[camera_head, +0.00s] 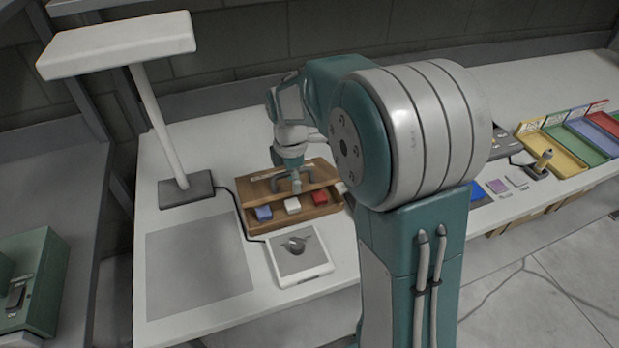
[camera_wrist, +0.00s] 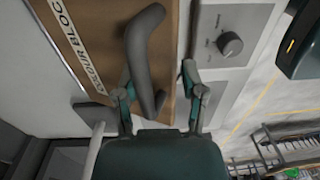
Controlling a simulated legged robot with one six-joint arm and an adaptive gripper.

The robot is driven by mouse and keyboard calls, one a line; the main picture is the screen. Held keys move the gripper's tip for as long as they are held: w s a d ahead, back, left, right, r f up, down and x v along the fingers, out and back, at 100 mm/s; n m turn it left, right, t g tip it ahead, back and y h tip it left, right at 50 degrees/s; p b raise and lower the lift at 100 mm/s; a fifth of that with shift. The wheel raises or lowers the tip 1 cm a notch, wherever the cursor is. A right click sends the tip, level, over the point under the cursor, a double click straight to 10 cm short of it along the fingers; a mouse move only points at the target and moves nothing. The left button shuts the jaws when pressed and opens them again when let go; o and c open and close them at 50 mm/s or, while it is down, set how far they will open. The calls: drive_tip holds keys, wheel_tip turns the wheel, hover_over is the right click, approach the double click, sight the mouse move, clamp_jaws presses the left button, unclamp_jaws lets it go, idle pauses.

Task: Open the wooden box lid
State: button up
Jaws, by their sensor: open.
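The wooden box (camera_head: 322,212) sits on the white table. Blue, white and red blocks show in its open front part. Its wooden lid (camera_head: 318,170) covers the back part and appears raised; I cannot tell the exact angle. In the wrist view the lid (camera_wrist: 88,22) carries a white lettered strip and a dark grey bar handle (camera_wrist: 140,55). My gripper (camera_head: 296,186) is over the lid at the handle. In the wrist view my gripper (camera_wrist: 160,82) is open, with part of the handle between its fingers, nearer the left one. I cannot tell whether they touch.
A white scale-like device (camera_head: 300,272) stands just in front of the box. A lamp (camera_head: 178,130) stands to its left, with a grey mat (camera_head: 197,265) below. Coloured trays (camera_head: 575,140) are at the far right. A green case (camera_head: 35,285) is at lower left.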

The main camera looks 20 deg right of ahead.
drive_tip(key=shift+s+f+t, duration=0.5)
drive_tip(key=shift+f+t, duration=0.2)
drive_tip(key=shift+f, duration=0.2)
drive_tip(key=shift+s+f+t, duration=0.45)
drive_tip(key=shift+f+t, duration=0.25)
drive_tip(key=shift+f, duration=0.2)
drive_tip(key=s+r+m+t, duration=0.1)
drive_tip(key=s+r+m, duration=0.5)
drive_tip(key=r, duration=0.8)
drive_tip(key=shift+s, duration=1.15)
drive_tip(key=shift+r, duration=0.1)
